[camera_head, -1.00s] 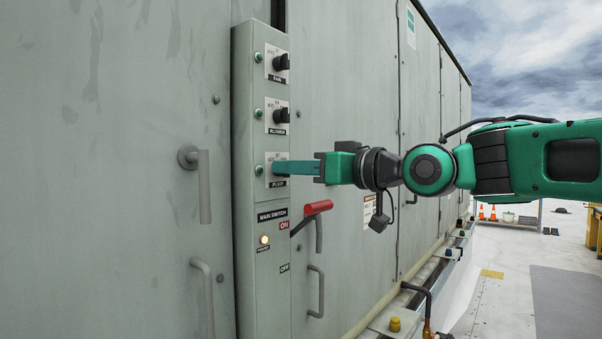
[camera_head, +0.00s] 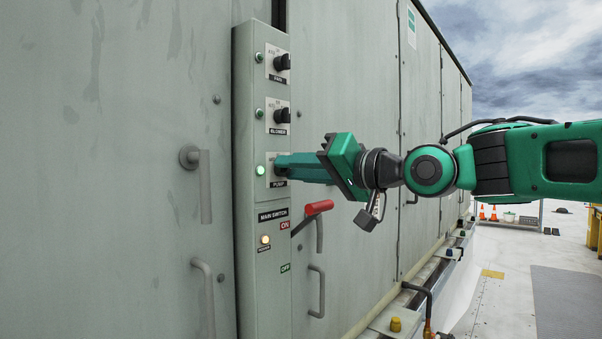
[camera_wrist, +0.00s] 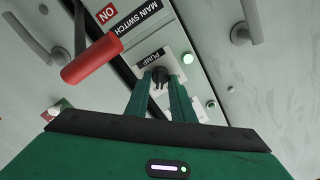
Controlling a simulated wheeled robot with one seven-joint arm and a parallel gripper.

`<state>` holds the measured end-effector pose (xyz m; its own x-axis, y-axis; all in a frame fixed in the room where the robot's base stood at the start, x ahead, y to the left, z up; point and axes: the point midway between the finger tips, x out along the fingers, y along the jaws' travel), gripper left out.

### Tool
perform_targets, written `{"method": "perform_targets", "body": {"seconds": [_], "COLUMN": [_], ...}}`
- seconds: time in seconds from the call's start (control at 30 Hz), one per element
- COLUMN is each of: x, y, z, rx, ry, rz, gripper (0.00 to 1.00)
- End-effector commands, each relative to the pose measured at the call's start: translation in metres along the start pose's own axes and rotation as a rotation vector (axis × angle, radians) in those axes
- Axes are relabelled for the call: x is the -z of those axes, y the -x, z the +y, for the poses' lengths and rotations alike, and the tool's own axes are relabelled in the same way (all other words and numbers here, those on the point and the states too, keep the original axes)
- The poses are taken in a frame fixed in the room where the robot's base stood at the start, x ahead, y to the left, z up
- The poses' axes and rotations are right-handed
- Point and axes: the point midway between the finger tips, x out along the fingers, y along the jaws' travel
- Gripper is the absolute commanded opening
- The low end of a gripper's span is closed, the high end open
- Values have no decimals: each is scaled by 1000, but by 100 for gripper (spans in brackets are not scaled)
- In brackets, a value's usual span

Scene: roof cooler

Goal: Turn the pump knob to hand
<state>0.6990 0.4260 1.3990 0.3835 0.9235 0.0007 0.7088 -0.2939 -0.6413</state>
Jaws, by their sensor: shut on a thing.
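My gripper (camera_head: 281,167) reaches in from the right at the lowest knob position of the narrow control panel (camera_head: 262,325). In the wrist view my gripper (camera_wrist: 161,82) has its two green fingers on either side of the black pump knob (camera_wrist: 160,74), shut on it. In the head view the fingers hide the knob. The PUMP label (camera_head: 279,184) shows below the fingers. The green lamp (camera_head: 260,170) beside the pump plate is brightly lit, and it also glows in the wrist view (camera_wrist: 187,58). My gripper is rolled at an angle. The knob's exact pointing direction is hard to tell.
The fan knob (camera_head: 282,62) and blower knob (camera_head: 281,115) sit above on the same panel. A red main switch handle (camera_head: 318,207) sticks out just below my gripper, near the ON label (camera_head: 284,225). A grey door handle (camera_head: 206,185) is left of the panel.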

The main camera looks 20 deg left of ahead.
Motion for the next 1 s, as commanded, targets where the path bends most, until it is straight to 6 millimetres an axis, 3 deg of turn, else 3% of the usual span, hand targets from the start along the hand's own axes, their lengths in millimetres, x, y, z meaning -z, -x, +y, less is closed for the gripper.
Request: {"method": "perform_targets", "body": {"seconds": [0.53,0.57,0.63,1.0], "x": [-1,-1,-1,0], "y": [-1,-1,-1,4], "z": [-2,-2,-2,0], "rx": [4,4,4,0], "ry": [-31,-31,-31,-31], "rz": [-1,-1,-1,0], "gripper": [0,24,40,40]}}
